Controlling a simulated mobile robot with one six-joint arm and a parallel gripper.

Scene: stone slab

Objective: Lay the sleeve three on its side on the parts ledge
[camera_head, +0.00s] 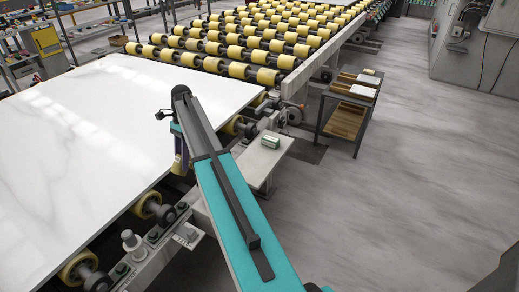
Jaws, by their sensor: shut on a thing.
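My gripper (180,143) hangs down from the far end of my teal arm, beside the slab's right edge. It is small and partly hidden by my arm. It is shut on a dark purple and yellowish piece, seemingly the sleeve three; its outline blurs into the yellow roller behind, so its tilt is hard to tell. The parts ledge seems to be the grey plate (257,169) to the right of my arm, beside the conveyor frame. My gripper is left of this ledge and apart from it.
A small green and white box (270,142) lies on the ledge. A large white slab (90,150) covers the rollers at left. Yellow rollers (255,55) run behind. A dark cart (350,105) with wooden trays stands right of the ledge. The floor at right is clear.

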